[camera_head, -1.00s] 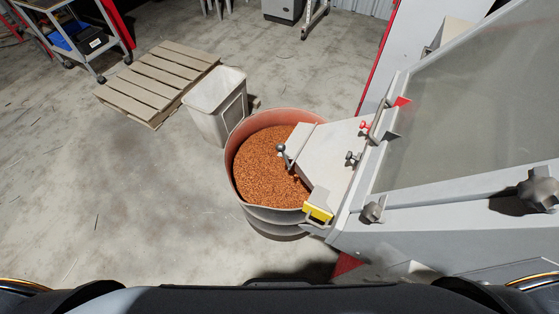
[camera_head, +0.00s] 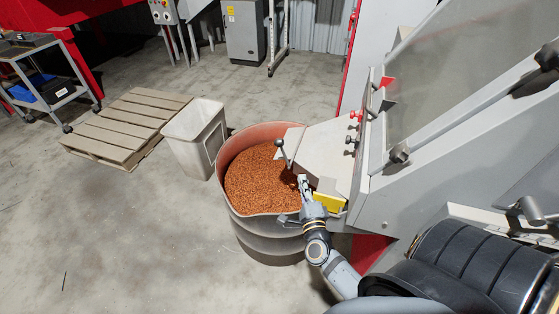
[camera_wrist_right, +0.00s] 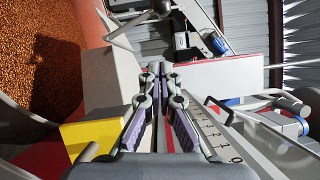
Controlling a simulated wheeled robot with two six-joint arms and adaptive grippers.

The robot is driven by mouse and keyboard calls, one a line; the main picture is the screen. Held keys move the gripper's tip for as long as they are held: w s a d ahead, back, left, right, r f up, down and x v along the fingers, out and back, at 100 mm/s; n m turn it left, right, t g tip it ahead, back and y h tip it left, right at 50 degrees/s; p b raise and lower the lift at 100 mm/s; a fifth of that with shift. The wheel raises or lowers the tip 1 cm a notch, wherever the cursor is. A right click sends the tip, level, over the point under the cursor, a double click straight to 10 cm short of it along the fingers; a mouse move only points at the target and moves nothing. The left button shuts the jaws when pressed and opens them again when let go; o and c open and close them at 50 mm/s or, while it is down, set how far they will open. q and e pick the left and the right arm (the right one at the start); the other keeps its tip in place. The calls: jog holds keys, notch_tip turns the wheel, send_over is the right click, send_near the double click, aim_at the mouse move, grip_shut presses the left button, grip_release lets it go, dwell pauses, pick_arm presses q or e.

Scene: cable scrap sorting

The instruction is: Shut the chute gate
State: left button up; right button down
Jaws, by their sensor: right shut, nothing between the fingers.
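The grey chute (camera_head: 330,140) juts from the machine over a round drum (camera_head: 226,170) of copper-coloured granules. A dark lever with a ball knob (camera_head: 279,144) stands up at the chute's outer edge. A yellow block (camera_head: 329,202) sits at the chute's near side; it also shows in the right wrist view (camera_wrist_right: 95,135). My right gripper (camera_head: 303,180) is shut and empty, beside the chute's near side and above the drum's right part. In the right wrist view its fingertips (camera_wrist_right: 155,72) meet. I cannot tell the gate plate's position. My left gripper is not in view.
A pale bin (camera_head: 195,135) stands left of the drum, with a wooden pallet (camera_head: 120,128) beyond. A trolley (camera_head: 45,80) is at the far left. The machine's sloped grey body (camera_head: 400,195) closes off the right.

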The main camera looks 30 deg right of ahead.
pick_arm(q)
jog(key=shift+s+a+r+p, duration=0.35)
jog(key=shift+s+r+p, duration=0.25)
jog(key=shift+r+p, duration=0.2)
pick_arm(e)
jog(key=w+a+x, duration=0.1)
jog(key=a+x, duration=0.1)
jog(key=x, duration=1)
jog(key=shift+w+r, duration=0.25)
jog(key=shift+w, duration=0.15)
jog(key=shift+a, duration=0.15)
